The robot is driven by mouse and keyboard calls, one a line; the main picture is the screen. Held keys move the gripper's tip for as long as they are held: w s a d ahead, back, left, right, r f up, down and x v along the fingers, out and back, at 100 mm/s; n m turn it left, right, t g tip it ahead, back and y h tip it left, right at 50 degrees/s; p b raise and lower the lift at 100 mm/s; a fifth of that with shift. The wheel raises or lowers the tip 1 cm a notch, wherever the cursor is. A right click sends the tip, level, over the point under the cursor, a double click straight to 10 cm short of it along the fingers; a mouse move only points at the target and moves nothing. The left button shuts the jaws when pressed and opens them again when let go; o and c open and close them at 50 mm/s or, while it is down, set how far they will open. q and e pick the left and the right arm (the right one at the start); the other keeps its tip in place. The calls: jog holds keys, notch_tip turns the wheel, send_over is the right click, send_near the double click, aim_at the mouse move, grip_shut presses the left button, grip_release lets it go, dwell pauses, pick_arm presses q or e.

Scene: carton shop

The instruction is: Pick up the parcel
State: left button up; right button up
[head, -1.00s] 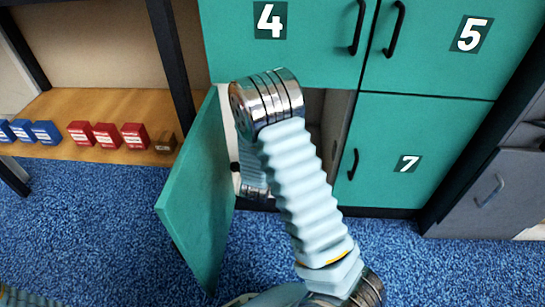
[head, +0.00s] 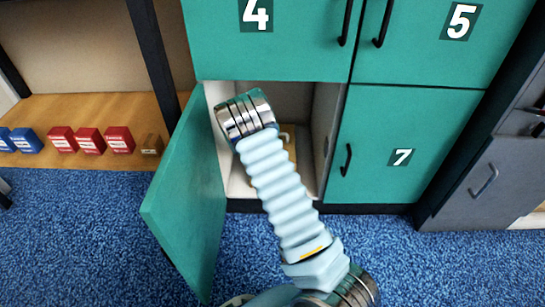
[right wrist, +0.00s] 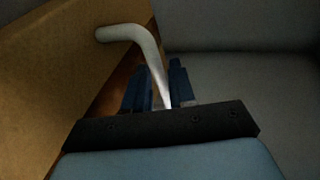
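The parcel (head: 291,153) is a brown box with a pale bent handle, standing inside the open locker compartment (head: 238,185) below door 4. My arm hides most of it in the head view. In the right wrist view the parcel's brown face (right wrist: 60,75) fills the left side, and its white handle (right wrist: 148,45) runs down between my fingers. My right gripper (right wrist: 160,88) has its two blue fingers close on either side of the handle and looks shut on it. My right gripper is hidden in the head view. My left gripper is not in view.
The green compartment door (head: 190,200) hangs open at the left of the opening. Closed locker 7 (head: 400,150) is at the right. A wooden shelf (head: 85,108) with small blue, red and brown boxes is at the left. Blue carpet in front is clear.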

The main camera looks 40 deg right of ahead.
jog(key=shift+w+d, duration=0.1)
jog(key=shift+c, duration=0.2)
grip_shut()
jog(key=shift+f, duration=0.1)
dwell(1.0)
